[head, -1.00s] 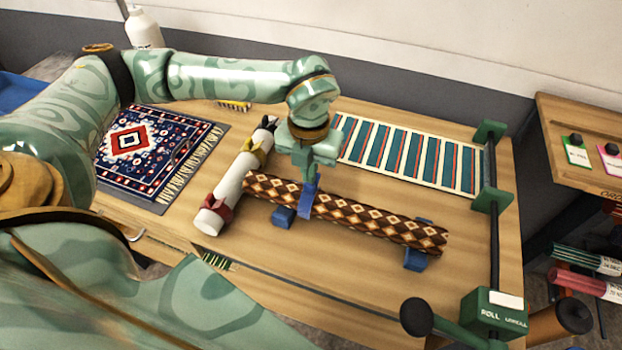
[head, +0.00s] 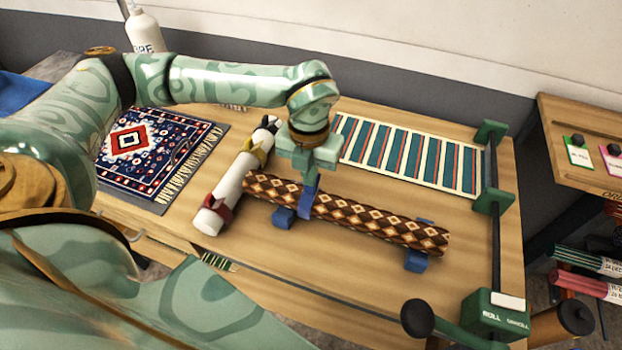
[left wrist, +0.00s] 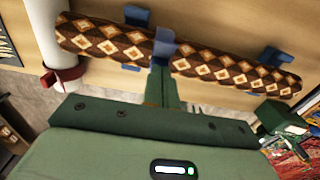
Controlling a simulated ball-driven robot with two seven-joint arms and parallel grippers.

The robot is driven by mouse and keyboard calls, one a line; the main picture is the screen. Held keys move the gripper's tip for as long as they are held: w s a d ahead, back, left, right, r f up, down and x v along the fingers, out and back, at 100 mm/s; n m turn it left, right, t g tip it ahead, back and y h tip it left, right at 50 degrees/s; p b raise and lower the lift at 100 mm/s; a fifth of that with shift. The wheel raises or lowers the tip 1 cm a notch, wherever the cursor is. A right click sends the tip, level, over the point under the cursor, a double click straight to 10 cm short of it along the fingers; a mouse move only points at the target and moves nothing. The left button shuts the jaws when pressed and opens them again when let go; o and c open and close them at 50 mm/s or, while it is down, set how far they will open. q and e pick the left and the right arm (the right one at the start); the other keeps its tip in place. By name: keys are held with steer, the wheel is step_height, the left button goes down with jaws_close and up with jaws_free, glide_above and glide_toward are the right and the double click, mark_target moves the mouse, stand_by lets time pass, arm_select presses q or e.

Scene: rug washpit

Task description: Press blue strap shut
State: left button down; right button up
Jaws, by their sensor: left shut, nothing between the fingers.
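A rolled rug (head: 370,218) with a brown and cream diamond pattern lies across blue supports on the table. A blue strap (head: 306,204) stands over the roll near its left end; it also shows in the left wrist view (left wrist: 165,48). My left gripper (head: 312,178) points down at the top of the strap, with its fingers shut and nothing between them. The fingertips (left wrist: 159,66) look to be at or very near the strap; contact is hard to tell. The gripper partly hides the strap's upper end. My right gripper is not in view.
Blue supports (head: 283,217) (head: 416,261) hold the roll. A white tube (head: 228,192) with red and yellow bands lies at its left end. A striped rug (head: 410,153) lies behind, a navy patterned rug (head: 150,150) at left. A green roller frame (head: 491,200) stands at right.

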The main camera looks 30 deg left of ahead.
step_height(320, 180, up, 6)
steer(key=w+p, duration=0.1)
steer(key=p, duration=0.5)
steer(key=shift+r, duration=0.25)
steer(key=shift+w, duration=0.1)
